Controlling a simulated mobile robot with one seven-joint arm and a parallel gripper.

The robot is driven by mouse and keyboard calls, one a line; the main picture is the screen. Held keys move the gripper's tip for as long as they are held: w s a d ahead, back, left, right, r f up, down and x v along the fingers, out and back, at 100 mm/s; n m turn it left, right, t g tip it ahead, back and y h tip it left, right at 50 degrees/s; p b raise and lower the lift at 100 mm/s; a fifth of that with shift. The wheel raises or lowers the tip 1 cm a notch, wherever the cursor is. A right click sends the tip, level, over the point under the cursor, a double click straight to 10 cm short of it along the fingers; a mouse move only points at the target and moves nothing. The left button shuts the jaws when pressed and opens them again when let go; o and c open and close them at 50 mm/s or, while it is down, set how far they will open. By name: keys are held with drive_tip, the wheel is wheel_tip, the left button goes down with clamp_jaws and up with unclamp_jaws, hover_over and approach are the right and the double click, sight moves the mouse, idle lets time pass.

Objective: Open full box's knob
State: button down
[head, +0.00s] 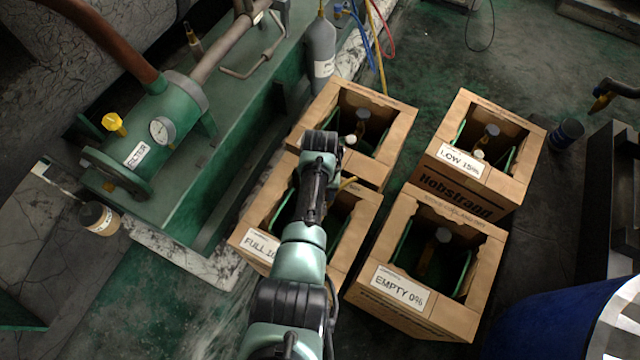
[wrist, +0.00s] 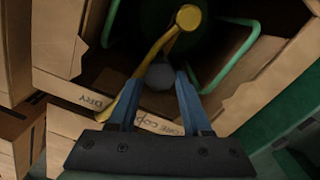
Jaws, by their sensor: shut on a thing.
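The full box (head: 362,222) is an open cardboard carton at the lower left of the group. Its white label (head: 262,246) reads "FULL 10…", partly covered by my arm. In the wrist view, a grey rounded knob (wrist: 160,77) sits between the tips of my gripper's blue fingers (wrist: 160,88), which are shut on it. A yellow fitting (wrist: 165,40) rises beside the knob and ends in a round tip. A bit of yellow (head: 347,184) shows just right of my wrist.
The empty box (head: 370,300), the low box (head: 525,150) and an unlabelled-looking box (head: 400,135) stand close around. A green machine with a gauge (head: 162,130) and yellow valve handle (head: 114,124) is at left. A blue drum (head: 560,320) is at lower right.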

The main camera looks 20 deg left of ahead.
drive_tip(key=shift+n, duration=1.9)
drive_tip(key=c, duration=0.6)
unclamp_jaws()
wheel_tip(320, 180, up, 13)
drive_tip(key=p, duration=0.7)
